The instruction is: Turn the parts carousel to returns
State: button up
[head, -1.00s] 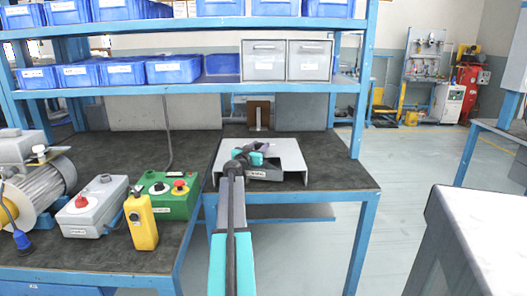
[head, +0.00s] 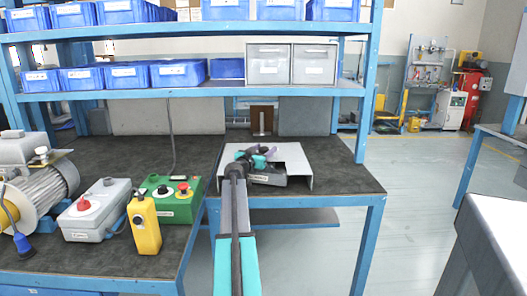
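The parts carousel appears to be the dark grey part with a small white label (head: 268,179) inside a light grey housing (head: 298,164) on the right part of the bench. The label is too small to read. A small purple piece (head: 265,149) shows at the housing's opening; I cannot tell whether it lies in the carousel. My gripper (head: 259,159), with teal fingers, is at the opening, at or just above the carousel. My arm and wrist hide its near left side. I cannot see whether the fingers touch it or how far apart they are.
On the bench to the left stand a green box with buttons (head: 172,205), a yellow pendant (head: 144,226), a grey switch box (head: 95,212) and a motor (head: 45,195). A shelf (head: 200,90) with blue bins and grey drawers hangs above. Floor to the right is open.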

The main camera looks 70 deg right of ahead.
jog(key=shift+a+f, duration=0.1)
jog(key=shift+a, duration=0.05)
jog(key=shift+a, duration=0.35)
jog(key=w+a, duration=0.1)
jog(key=a, duration=1.2)
